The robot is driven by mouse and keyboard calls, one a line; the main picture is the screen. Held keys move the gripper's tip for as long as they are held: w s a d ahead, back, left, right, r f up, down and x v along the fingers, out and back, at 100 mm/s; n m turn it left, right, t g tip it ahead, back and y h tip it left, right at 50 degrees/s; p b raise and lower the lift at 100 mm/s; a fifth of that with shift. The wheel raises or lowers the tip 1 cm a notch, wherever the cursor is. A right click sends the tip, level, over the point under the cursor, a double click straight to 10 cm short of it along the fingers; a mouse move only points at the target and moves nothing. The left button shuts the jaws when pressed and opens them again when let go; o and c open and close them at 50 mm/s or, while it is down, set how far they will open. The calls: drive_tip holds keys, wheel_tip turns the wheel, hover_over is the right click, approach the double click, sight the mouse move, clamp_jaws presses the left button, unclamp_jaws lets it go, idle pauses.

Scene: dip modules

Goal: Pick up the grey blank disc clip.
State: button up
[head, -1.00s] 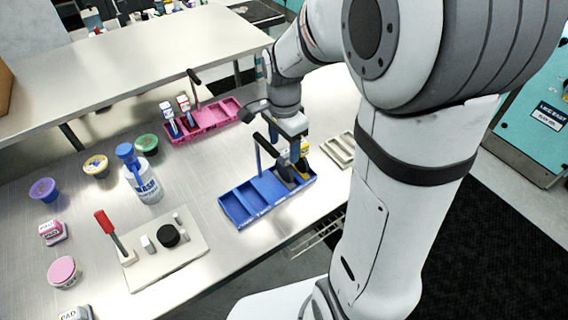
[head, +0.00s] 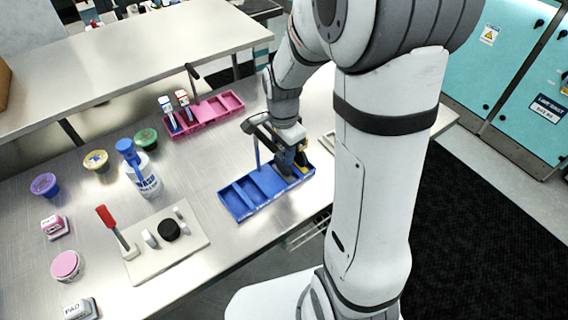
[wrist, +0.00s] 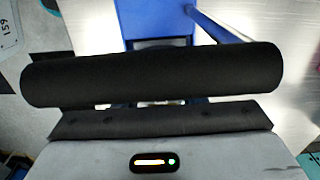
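My gripper (head: 287,168) is down at the right-end compartments of the blue tray (head: 238,203). Its dark fingers reach in among the walls there, and I cannot make out the gap between them. A small yellow patch shows just behind them. I cannot pick out the grey blank disc clip for certain; the gripper covers that end of the tray. In the wrist view, a black bar (wrist: 150,75) crosses the picture and hides the fingertips, with part of the blue tray (wrist: 158,18) beyond it.
A blue post (head: 257,152) stands up from the tray beside my gripper. Left are a wash bottle (head: 143,178) and a pale board (head: 190,240) with a red-handled tool (head: 110,222) and a black disc (head: 168,230).

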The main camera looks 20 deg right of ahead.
drive_tip(key=shift+f, duration=0.1)
clamp_jaws()
